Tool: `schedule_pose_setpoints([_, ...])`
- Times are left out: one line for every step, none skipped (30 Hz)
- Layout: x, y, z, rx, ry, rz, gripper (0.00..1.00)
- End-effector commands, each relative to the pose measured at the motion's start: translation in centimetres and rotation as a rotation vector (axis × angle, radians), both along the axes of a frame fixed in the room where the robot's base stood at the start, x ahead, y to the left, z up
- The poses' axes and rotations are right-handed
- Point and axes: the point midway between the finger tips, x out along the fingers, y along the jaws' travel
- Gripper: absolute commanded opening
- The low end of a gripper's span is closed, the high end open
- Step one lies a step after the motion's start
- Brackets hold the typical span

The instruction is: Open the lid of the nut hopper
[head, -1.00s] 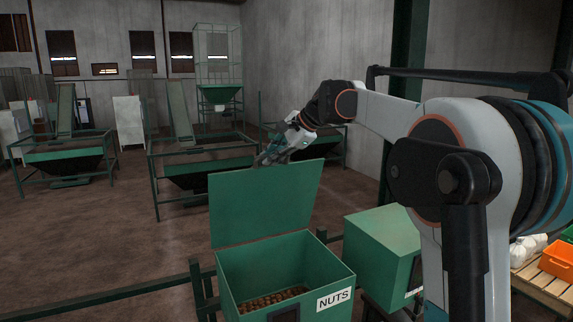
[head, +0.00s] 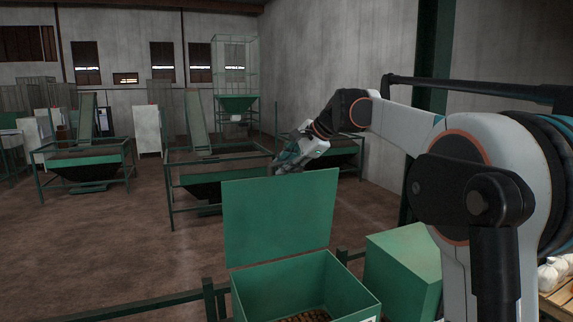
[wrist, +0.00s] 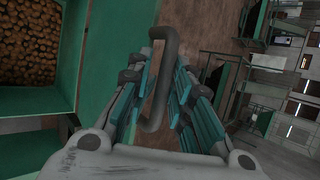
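The green nut hopper (head: 240,292) stands at the bottom centre of the head view, its mouth uncovered and brown nuts (head: 305,317) inside. Its flat green lid (head: 278,215) stands raised, roughly upright, at the hopper's far side. My gripper (head: 284,166) is at the lid's top edge, partly hidden behind it. In the wrist view, a dark bar handle (wrist: 162,85) lies between the teal fingers of my gripper (wrist: 163,92), with narrow gaps beside it. The lid (wrist: 100,50) is left of the fingers, and the nuts (wrist: 30,40) show at far left.
A second green hopper (head: 405,262) stands close at right, under my arm. A green rail (head: 150,302) runs along the front left. Green-framed machines (head: 88,165) stand farther back on the brown floor. White sacks (head: 550,272) lie on a pallet at far right.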

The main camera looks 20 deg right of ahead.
Motion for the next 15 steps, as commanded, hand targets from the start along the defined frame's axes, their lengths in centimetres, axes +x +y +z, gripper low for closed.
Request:
schedule_pose_setpoints([0.03,-0.02,-0.11,-0.001,0.001,0.0,0.31])
schedule_pose_setpoints([0.03,-0.02,-0.09,0.0,0.0,0.0,0.31])
schedule_pose_setpoints([0.03,-0.01,-0.07,0.0,0.0,0.0,0.31])
schedule_pose_setpoints([0.03,-0.02,-0.05,0.0,0.0,0.0,0.31])
schedule_pose_setpoints([0.03,-0.02,-0.03,0.0,0.0,0.0,0.31])
schedule_pose_setpoints([0.02,-0.02,-0.01,0.0,-0.001,0.0,0.31])
schedule_pose_setpoints([0.02,-0.03,0.0,0.0,-0.001,0.0,0.31])
schedule_pose_setpoints([0.01,-0.02,0.01,0.001,-0.001,-0.001,0.31])
schedule_pose_setpoints([0.02,-0.03,0.03,0.001,-0.001,-0.001,0.31])
schedule_pose_setpoints([0.01,-0.02,0.05,0.001,-0.001,-0.001,0.31])
schedule_pose_setpoints([-0.01,-0.05,0.08,0.001,-0.001,-0.001,0.31])
schedule_pose_setpoints([-0.08,-0.1,0.17,0.001,-0.001,-0.001,0.31])
schedule_pose_setpoints([-0.18,-0.17,0.28,0.001,-0.001,-0.001,0.31])
schedule_pose_setpoints([-0.3,-0.26,0.43,0.001,-0.001,-0.001,0.31])
schedule_pose_setpoints([-0.54,-0.44,0.7,0.0,-0.001,-0.002,0.31])
